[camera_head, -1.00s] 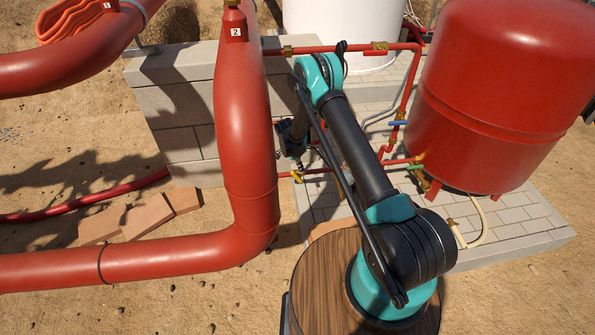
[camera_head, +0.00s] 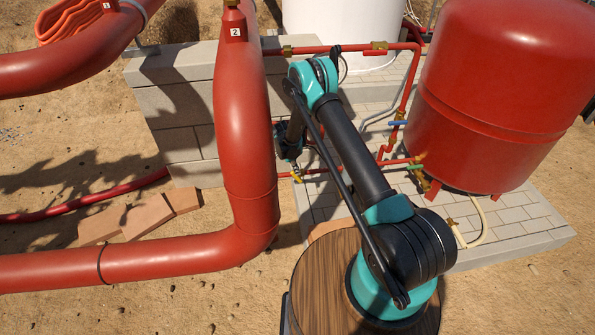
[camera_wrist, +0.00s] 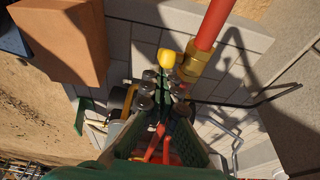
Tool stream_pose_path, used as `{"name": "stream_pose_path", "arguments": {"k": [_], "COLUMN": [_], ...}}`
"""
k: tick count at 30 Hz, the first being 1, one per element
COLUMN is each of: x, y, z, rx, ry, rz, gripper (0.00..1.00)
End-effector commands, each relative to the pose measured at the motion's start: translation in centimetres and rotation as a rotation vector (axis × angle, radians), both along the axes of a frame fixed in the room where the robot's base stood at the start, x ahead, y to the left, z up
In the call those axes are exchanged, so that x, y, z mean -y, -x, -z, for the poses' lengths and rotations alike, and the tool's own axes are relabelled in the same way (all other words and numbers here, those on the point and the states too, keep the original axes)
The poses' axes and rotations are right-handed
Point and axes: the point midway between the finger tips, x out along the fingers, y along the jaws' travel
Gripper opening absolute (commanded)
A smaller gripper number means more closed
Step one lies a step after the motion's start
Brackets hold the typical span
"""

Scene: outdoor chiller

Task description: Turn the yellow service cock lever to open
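The yellow service cock lever (camera_head: 297,177) is on the low red pipe, behind the big red pipe's bend. In the wrist view the yellow lever (camera_wrist: 166,59) shows as a rounded yellow end beside a brass valve body (camera_wrist: 194,63) on a red pipe. My gripper (camera_head: 292,163) points down just above the lever in the head view. In the wrist view my gripper's fingertips (camera_wrist: 161,79) are close together, just short of the yellow end. I cannot tell whether they touch it or how wide the gap is. Nothing is visibly held.
A large red pipe (camera_head: 245,120) stands left of my arm. A red tank (camera_head: 500,95) stands right, with a blue-handled valve (camera_head: 398,123) and a green-handled valve (camera_head: 414,167) nearby. A block wall (camera_head: 180,100) is behind. A terracotta block (camera_wrist: 62,40) is upper left in the wrist view.

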Motion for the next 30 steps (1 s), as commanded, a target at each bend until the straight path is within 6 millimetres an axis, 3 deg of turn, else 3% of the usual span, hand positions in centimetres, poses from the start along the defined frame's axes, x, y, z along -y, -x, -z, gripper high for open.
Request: {"name": "stream_pose_path", "arguments": {"k": [17,30], "x": [-0.9,-3.0], "y": [0.2,0.6], "z": [0.3,1.6], "rx": [-0.001,-0.001], "ry": [-0.001,-0.001], "rz": [-0.002,-0.002], "gripper": [0.00,0.00]}}
